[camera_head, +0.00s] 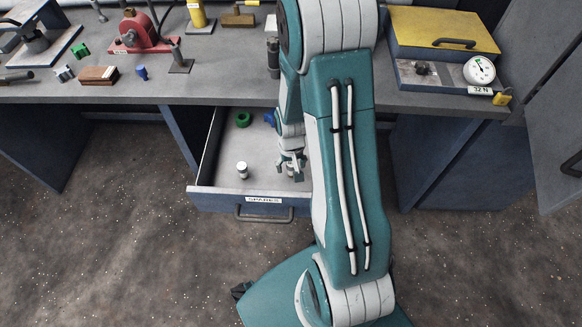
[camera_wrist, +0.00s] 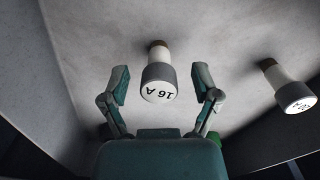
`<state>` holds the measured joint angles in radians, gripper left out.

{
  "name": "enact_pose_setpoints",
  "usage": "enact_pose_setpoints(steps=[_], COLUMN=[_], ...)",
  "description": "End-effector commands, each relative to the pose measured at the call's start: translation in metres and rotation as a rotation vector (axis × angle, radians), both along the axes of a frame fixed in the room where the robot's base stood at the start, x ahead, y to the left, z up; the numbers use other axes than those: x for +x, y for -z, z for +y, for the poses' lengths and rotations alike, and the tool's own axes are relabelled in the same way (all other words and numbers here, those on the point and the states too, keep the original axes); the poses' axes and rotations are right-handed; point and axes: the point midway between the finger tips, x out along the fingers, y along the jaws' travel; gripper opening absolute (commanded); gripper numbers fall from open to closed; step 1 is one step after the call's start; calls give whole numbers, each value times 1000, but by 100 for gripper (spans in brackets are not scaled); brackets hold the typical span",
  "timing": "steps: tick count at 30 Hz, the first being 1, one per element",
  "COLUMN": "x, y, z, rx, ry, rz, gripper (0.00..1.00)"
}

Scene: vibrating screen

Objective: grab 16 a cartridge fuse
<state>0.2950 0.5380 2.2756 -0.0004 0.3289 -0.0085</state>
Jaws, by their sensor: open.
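In the wrist view, the 16 A cartridge fuse (camera_wrist: 159,82) has a pale body, a grey collar and a white end face marked "16 A". It stands on the drawer floor, its marked end toward the camera. My gripper (camera_wrist: 162,75) is open, with one finger on each side of the fuse and a visible gap on both sides. In the head view my gripper (camera_head: 291,168) reaches down into the open drawer (camera_head: 263,207) labelled "SPARES".
In the head view, a white-topped fuse (camera_head: 242,170) stands left of my gripper. A green ring (camera_head: 243,119) and a blue piece (camera_head: 269,117) lie at the drawer's back. The bench (camera_head: 225,88) overhangs the drawer's rear. The drawer walls are close around.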

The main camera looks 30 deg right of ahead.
Motion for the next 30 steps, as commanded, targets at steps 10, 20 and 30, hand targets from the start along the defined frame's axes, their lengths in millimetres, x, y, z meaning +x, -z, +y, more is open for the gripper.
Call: enact_pose_setpoints(steps=[10, 20, 30], x=[0, 0, 3], y=[0, 0, -10], z=[0, 0, 0], rx=[0, 0, -1], ry=[0, 0, 0], rz=[-1, 0, -2], gripper=[13, 0, 0])
